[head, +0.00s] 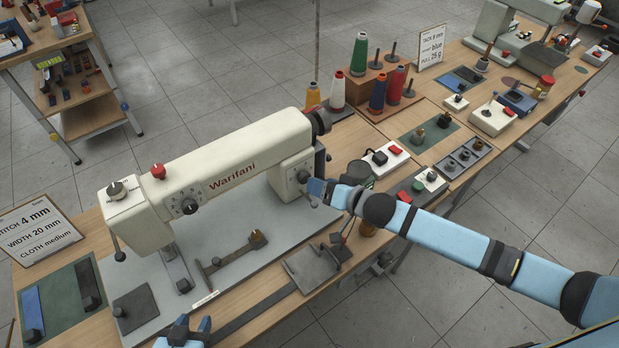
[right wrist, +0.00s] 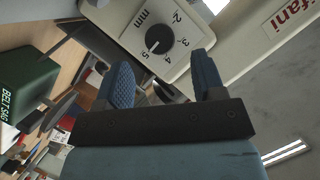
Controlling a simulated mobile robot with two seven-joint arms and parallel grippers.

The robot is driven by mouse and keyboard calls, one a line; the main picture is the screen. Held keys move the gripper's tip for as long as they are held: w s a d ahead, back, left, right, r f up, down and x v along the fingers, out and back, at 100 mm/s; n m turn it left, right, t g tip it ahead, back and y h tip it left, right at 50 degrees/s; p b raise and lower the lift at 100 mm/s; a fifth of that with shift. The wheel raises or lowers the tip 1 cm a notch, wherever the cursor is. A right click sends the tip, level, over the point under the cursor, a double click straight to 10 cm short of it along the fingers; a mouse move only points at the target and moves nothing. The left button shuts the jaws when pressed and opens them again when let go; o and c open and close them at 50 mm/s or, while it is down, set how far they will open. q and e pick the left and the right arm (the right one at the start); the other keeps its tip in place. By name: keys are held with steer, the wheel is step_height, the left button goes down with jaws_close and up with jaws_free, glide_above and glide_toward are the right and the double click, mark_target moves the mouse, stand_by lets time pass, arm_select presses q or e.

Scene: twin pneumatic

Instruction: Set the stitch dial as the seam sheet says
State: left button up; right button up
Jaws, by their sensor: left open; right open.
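The white sewing machine (head: 230,160) marked Warifani stands on a grey plate. Its stitch dial (head: 303,176) is a dark knob on the right end; the right wrist view shows the dial (right wrist: 158,40) with 2, 3, 4, 5 and mm around it. A small pale mark on the knob seems to lean towards 5, but is too small to be sure. The seam sheet (head: 40,228) at left reads stitch 4 mm, width 20 mm, cloth medium. My right gripper (head: 314,188) is open, its fingers (right wrist: 162,72) short of the dial and empty. My left gripper (head: 186,330) is open at the bottom edge.
A second dial (head: 189,206) and a red knob (head: 158,171) are at the machine's left end. Thread spools (head: 359,55) stand behind the machine. A switch box with a red button (head: 390,153) and a grey tray (head: 464,158) lie at right.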

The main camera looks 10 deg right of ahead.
mark_target(306, 179)
steer(key=x, duration=0.5)
steer(key=c, duration=0.9)
